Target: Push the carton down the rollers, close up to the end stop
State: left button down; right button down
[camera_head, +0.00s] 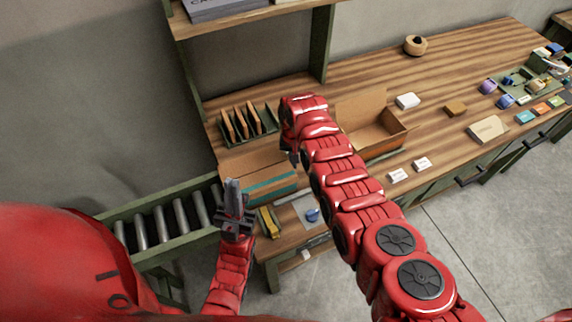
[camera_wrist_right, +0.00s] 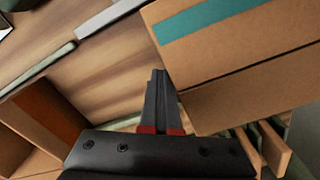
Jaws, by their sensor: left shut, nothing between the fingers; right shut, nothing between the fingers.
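The brown carton (camera_head: 262,170) with a teal stripe sits at the left end of the table, by the right end of the rollers (camera_head: 160,224). It fills the upper right of the right wrist view (camera_wrist_right: 245,60). My right gripper (camera_head: 293,159) is shut and empty at the carton's right side. Its fingertips (camera_wrist_right: 158,76) are close beside the carton; I cannot tell whether they touch. My left gripper (camera_head: 233,186) is shut and empty, and overlaps the carton's left part in the head view. I cannot make out the end stop.
A rack of brown dividers (camera_head: 245,123) stands behind the carton. An open box (camera_head: 372,128) lies right of my right arm. A yellow item (camera_head: 269,222) and a blue item (camera_head: 312,215) lie in front. The table's back right (camera_head: 455,65) has free room.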

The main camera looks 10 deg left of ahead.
aim_at(265, 168)
jog(key=shift+s+a, duration=0.9)
jog(key=shift+a, duration=0.35)
jog(key=shift+s+a, duration=0.95)
jog(key=shift+a, duration=0.3)
jog(key=shift+s+a, duration=0.9)
jog(key=shift+a, duration=0.35)
